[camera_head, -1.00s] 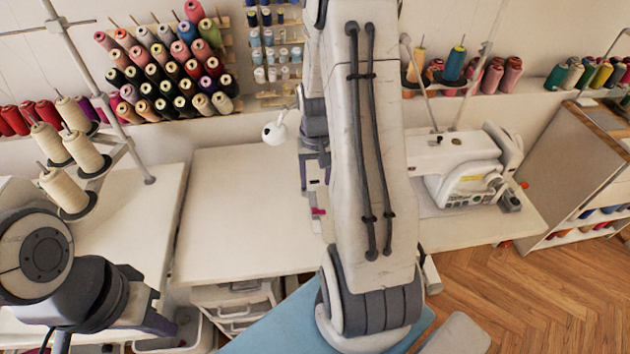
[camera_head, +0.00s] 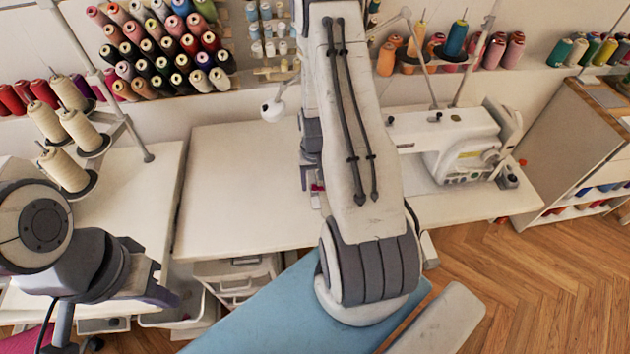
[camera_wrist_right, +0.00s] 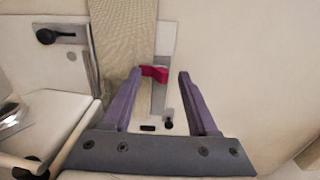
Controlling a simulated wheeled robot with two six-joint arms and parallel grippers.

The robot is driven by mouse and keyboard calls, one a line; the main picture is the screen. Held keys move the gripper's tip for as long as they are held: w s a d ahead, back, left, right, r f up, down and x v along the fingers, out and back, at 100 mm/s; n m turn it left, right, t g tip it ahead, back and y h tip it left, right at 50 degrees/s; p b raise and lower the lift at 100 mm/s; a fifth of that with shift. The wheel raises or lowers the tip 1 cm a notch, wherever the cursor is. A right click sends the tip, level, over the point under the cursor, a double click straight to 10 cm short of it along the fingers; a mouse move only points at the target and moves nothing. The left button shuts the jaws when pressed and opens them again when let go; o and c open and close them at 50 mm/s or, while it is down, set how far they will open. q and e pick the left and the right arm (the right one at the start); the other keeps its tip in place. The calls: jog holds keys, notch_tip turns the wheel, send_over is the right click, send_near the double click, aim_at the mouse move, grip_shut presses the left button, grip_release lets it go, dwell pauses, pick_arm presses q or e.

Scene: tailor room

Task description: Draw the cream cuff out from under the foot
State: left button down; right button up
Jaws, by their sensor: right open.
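A cream ribbed strip, which looks like the cuff (camera_wrist_right: 122,40), runs down from the top of the right wrist view. Its lower end lies beside a red part, seemingly the foot (camera_wrist_right: 155,73), over a grey metal plate. I cannot tell how much of it is under the foot. My right gripper (camera_wrist_right: 157,75) is open, its purple fingers on either side of the red part, holding nothing visible. In the head view my right arm hides most of this spot. My left gripper (camera_head: 150,290) is at the lower left, away from the cuff, its fingertips unclear.
A white sewing machine (camera_head: 465,145) stands right of my right arm. The white table (camera_head: 240,200) left of the arm is mostly bare. Cone spools (camera_head: 65,155) stand on the left, and a blue surface (camera_head: 285,320) lies in front.

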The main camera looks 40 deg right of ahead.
grip_shut()
jog(key=shift+w+a, duration=0.1)
jog(key=shift+w+a+r, duration=0.1)
jog(key=shift+w+a, duration=0.45)
jog(key=shift+a, duration=0.35)
jog(key=shift+w+a+r+p, duration=0.1)
jog(key=shift+r+p, duration=0.95)
jog(key=shift+r, duration=0.1)
jog(key=shift+a+r+p, duration=0.1)
jog(key=shift+r+p, duration=0.9)
jog(key=shift+r, duration=0.1)
